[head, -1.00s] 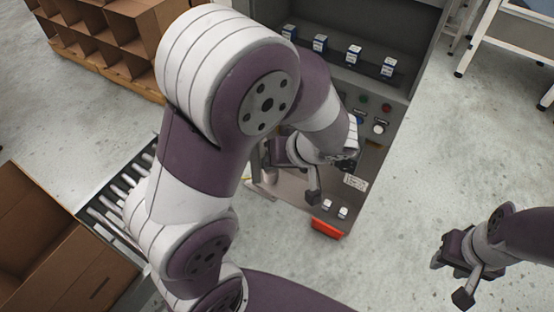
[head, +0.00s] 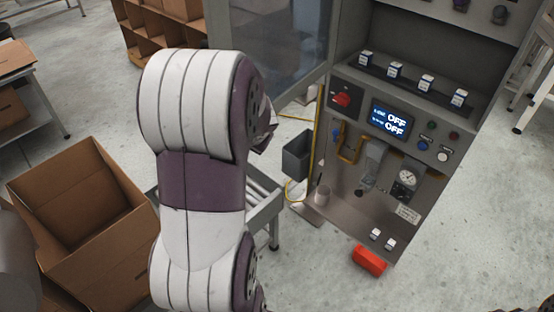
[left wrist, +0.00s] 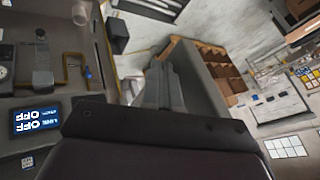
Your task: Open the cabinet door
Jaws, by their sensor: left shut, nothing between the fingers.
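The grey cabinet (head: 318,180) stands right of centre in the head view, its control front and shelf exposed. A grey-framed glass door (head: 268,40) stands out from the cabinet's left side, swung open at an angle. My left arm covers part of the view left of the door. My left gripper is mostly hidden behind that arm in the head view. In the left wrist view its fingers (left wrist: 162,85) are shut and empty. A long grey panel (left wrist: 195,80) beside them looks like the door; I cannot tell whether they touch it. My right gripper is out of view.
The control front has a lit OFF display (head: 390,121), a red switch (head: 341,99) and a gauge (head: 406,178). A dark bin (head: 297,157), a roller conveyor (head: 268,207) and an open carton (head: 130,190) stand left.

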